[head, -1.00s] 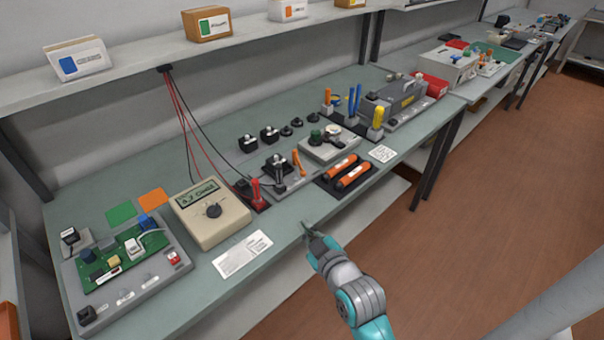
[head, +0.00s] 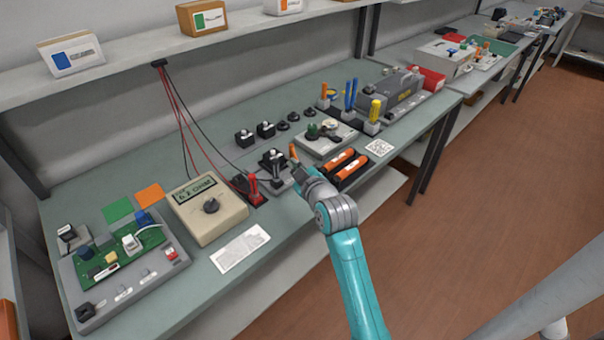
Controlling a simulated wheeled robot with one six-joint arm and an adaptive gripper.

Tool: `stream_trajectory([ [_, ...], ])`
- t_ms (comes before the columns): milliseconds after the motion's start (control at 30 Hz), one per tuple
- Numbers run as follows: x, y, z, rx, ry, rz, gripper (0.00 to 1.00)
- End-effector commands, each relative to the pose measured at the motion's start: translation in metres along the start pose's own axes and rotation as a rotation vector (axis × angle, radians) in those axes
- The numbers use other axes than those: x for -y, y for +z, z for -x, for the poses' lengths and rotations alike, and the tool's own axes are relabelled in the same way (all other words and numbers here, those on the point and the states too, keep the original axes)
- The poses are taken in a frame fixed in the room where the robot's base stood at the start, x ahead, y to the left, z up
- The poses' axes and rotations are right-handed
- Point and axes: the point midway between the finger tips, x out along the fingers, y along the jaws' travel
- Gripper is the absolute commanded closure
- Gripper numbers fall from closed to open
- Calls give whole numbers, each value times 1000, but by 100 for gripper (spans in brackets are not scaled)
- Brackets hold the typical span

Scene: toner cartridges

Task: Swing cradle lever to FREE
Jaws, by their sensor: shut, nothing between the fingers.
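A small grey cradle (head: 282,187) with a black block (head: 272,159) in it sits at the middle of the bench. An orange lever (head: 293,152) stands up at the right side of this cradle. My gripper (head: 297,170) is shut and empty, right by the lever at the cradle's right side. I cannot tell whether it touches the lever. The gripper hides the lever's lower part. No FREE marking is legible at this size.
Two orange-and-black cylinders (head: 341,161) lie in a black tray just right of my gripper. A beige meter (head: 209,209) and red probes (head: 252,190) stand to the left. A grey fixture with a green knob (head: 312,130) stands behind. The bench's front edge runs below my arm.

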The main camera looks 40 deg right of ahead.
Motion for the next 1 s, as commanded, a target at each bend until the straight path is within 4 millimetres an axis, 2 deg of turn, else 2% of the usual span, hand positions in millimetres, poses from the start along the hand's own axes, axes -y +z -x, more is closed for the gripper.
stream_trajectory([
  [133, 0, -1, -28, -1, 0, 0, 100],
  [233, 0, 18, -30, 3, 0, -2, 100],
  [433, 0, 35, -34, 1, 0, -1, 100],
  [1000, 0, 39, -35, -1, 0, -1, 100],
])
